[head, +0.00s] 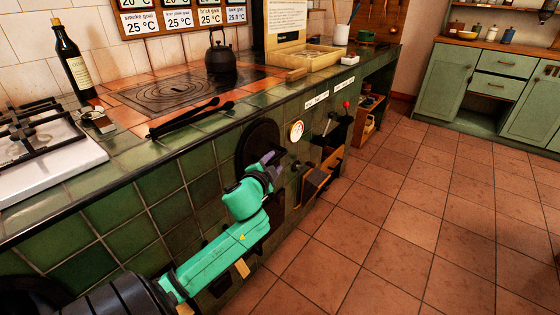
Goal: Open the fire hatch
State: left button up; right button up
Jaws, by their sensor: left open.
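A round black plate (257,138), which looks like the fire hatch, is set in the green tiled front of the hearth. It appears closed, and its lower part is hidden behind my gripper. My left arm reaches in from the lower left. My left gripper (277,160) is in front of the lower right part of the black plate, with its jaws open and nothing seen between them. I cannot tell whether it touches the plate or a handle. My right gripper is not in view.
A round gauge (296,131) and a red-knobbed lever (346,104) are on the front, right of the hatch. A kettle (220,58), black tongs (190,118) and a bottle (72,58) stand or lie on top. The tiled floor (400,220) at right is clear.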

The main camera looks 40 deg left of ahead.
aim_at(278, 159)
pick_arm(q)
jog(key=b+x, duration=0.1)
jog(key=x, duration=0.5)
jog(key=shift+w, duration=0.15)
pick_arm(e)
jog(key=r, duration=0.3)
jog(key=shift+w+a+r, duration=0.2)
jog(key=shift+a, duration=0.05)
pick_arm(q)
grip_shut()
jog(key=shift+f, duration=0.1)
dwell(0.4)
